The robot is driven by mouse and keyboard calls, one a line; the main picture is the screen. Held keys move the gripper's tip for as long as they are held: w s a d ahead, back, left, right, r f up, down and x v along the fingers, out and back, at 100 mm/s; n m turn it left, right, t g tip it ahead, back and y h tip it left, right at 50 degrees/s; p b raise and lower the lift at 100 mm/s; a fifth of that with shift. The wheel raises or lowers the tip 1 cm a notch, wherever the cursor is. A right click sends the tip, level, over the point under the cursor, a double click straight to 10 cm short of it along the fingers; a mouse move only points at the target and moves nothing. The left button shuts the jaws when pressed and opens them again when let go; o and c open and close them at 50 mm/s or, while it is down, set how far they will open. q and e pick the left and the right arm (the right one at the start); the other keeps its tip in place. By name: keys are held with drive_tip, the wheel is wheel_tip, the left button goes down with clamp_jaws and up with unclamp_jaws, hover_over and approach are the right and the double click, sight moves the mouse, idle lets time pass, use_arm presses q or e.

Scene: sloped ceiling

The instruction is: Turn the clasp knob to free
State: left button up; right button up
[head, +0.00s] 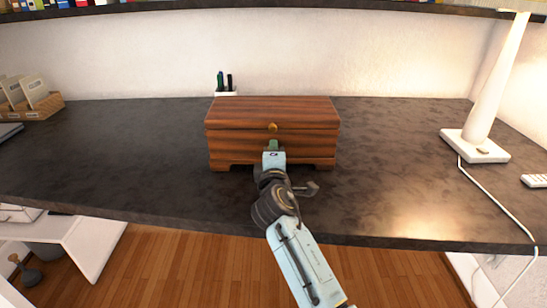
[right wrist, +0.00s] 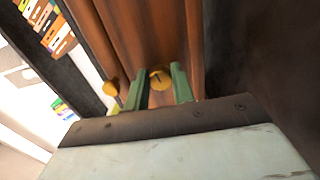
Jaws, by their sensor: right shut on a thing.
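A brown striped wooden chest (head: 235,130) with a closed lid stands on the dark desk in the head view. A round brass knob (head: 272,127) sits at the middle of its front, near the lid edge; it also shows left of the fingers in the right wrist view (right wrist: 110,88). My right gripper (head: 272,146) is at the chest front, just below that knob. In the right wrist view its two green fingers (right wrist: 159,88) are shut on a second brass knob, the clasp knob (right wrist: 159,77), which has a dark mark on its face. My left gripper is out of view.
The dark desk (head: 400,165) is clear on both sides of the chest. A white lamp (head: 478,145) with a cord stands at the right. A pen holder (head: 225,93) is behind the chest, and a tray of cards (head: 45,108) is at the far left.

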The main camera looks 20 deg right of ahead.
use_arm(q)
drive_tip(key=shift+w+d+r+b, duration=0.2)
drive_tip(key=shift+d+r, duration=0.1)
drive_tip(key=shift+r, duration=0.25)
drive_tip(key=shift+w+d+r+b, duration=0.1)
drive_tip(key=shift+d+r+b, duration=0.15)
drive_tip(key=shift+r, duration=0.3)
use_arm(e)
drive_tip(key=shift+m, duration=1.2)
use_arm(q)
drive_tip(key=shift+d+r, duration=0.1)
use_arm(e)
drive_tip(key=o, duration=1)
drive_tip(key=shift+s+a, duration=0.1)
drive_tip(key=shift+s, duration=0.15)
drive_tip(key=p+v, duration=0.2)
drive_tip(key=v, duration=0.9)
drive_tip(key=shift+s+a, duration=0.1)
drive_tip(key=shift+s, duration=0.25)
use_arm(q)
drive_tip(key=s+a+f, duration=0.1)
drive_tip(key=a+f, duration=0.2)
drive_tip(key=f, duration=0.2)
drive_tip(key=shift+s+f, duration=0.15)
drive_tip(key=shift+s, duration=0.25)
use_arm(e)
drive_tip(key=shift+s+a, duration=0.2)
drive_tip(key=shift+s, duration=0.4)
use_arm(q)
drive_tip(key=shift+p, duration=0.3)
